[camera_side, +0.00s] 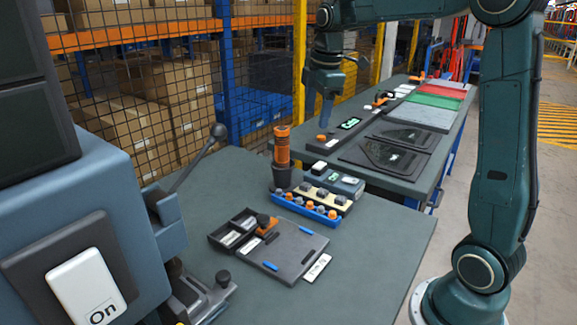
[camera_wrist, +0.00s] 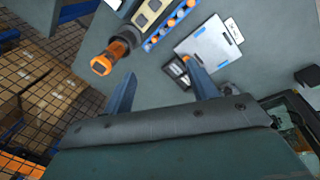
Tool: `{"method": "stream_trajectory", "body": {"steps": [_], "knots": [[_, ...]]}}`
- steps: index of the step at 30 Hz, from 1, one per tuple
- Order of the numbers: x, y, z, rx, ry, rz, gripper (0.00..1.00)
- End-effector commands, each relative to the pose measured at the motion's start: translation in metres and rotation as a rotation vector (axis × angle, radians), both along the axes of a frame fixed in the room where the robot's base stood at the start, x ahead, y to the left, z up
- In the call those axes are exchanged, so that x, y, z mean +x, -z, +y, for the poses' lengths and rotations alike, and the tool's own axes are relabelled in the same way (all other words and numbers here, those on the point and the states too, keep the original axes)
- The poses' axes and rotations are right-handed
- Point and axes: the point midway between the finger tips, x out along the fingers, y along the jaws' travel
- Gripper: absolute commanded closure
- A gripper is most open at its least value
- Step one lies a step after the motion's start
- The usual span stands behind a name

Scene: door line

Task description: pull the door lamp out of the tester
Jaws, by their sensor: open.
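A small blue-grey box with a lit display (camera_side: 345,184), which looks like the tester, stands on the near table behind the rack of small parts. A small white piece (camera_side: 320,167) sits at its left end and may be the door lamp; I cannot tell how it is seated. In the wrist view only a part of this box shows, at the top edge. My gripper (camera_side: 325,118) hangs above the table, pointing down, apart from the box. In the wrist view its two fingers (camera_wrist: 161,86) are spread wide with nothing between them.
An orange tool stands in a dark cup (camera_side: 281,178) beside a blue rack (camera_side: 305,210) of small parts. A grey tray (camera_side: 295,252) lies in front. A lever machine (camera_side: 100,235) fills the left. Dark panels (camera_side: 385,150) lie on the far table. The near table's right side is clear.

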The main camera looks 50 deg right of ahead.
Motion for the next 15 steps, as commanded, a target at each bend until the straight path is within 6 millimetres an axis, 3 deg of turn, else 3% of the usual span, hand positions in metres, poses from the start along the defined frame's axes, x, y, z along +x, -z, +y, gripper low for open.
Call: {"method": "stream_trajectory", "body": {"steps": [6,15], "knots": [[0.033,0.025,-0.045,-0.011,-0.176,0.070,0.42],[0.064,0.070,-0.106,-0.002,-0.423,0.148,0.42]]}}
